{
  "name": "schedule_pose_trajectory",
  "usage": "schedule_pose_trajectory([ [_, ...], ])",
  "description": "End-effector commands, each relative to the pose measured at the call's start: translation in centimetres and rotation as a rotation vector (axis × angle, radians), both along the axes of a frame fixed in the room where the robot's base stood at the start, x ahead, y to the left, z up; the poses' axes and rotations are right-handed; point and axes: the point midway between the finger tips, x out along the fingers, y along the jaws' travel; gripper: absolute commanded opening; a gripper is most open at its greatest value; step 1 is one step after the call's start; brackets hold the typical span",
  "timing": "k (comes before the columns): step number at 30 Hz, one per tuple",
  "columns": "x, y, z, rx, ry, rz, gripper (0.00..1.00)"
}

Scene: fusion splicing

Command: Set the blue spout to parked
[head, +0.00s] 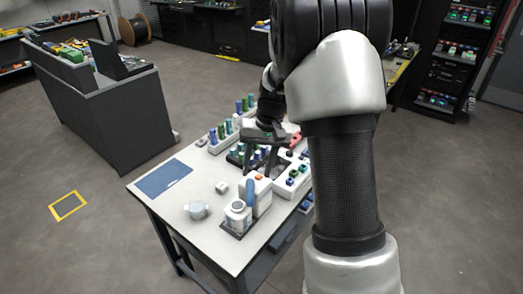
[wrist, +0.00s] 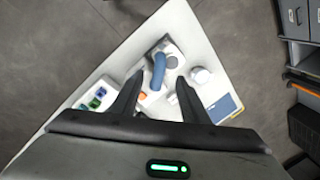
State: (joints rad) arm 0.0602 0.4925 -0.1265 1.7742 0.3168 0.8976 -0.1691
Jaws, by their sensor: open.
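The blue spout (head: 250,192) is a short rounded bar on a white dispenser (head: 263,188) near the front of the table. In the wrist view the blue spout (wrist: 159,70) lies ahead of the fingertips, roughly centred between them, with a slight curve. A white bottle with a grey round cap (head: 237,206) stands beside it, and an orange button (head: 259,177) is on the dispenser top. My gripper (head: 264,170) is open and empty, pointing down behind the dispenser in the head view. In the wrist view my gripper (wrist: 158,84) has its fingers spread, apart from the spout.
Racks of blue and green capped vials (head: 229,126) stand behind my gripper, and a white block with coloured knobs (head: 292,181) is to its right. A round pale dish (head: 197,210), a small white box (head: 222,187) and a blue mat (head: 163,178) lie left. The table's front left is clear.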

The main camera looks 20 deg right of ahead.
Motion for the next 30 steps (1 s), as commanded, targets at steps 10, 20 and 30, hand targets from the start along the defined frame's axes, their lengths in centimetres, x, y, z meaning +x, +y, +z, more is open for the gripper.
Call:
schedule_pose_trajectory([
  [10,-0.2,-1.1,5.9,-0.001,-0.001,0.000,0.41],
  [20,-0.3,-1.2,6.6,0.000,0.001,-0.001,0.41],
  [30,-2.4,4.1,2.6,-0.217,0.144,0.161,0.00],
])
